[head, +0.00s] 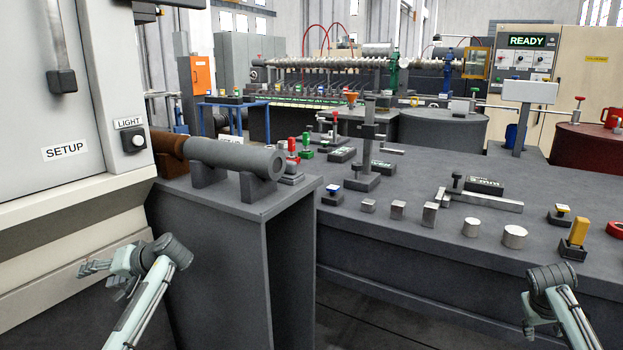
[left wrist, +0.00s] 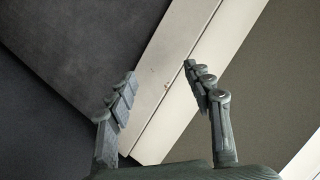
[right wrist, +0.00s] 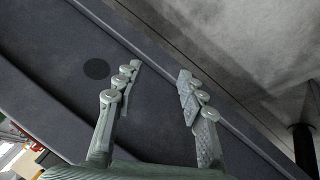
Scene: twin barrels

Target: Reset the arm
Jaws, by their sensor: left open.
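My left gripper (head: 95,268) is at the lower left of the head view, in front of the white machine cabinet (head: 60,215) and left of the grey stand. The left wrist view shows its two fingers spread and empty (left wrist: 160,70), with pale cabinet edging and dark panels behind. My right arm is at the lower right of the head view, by the front of the long grey bench; its fingertips are hard to make out there. The right wrist view shows the right gripper's fingers (right wrist: 159,70) apart with nothing between them.
A grey barrel (head: 230,156) lies on cradles on the grey stand (head: 215,215). The long bench (head: 400,220) carries metal blocks, a caliper (head: 485,200) and a yellow-handled tool (head: 577,236). A dark gap separates stand and bench. A READY panel (head: 527,41) stands behind.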

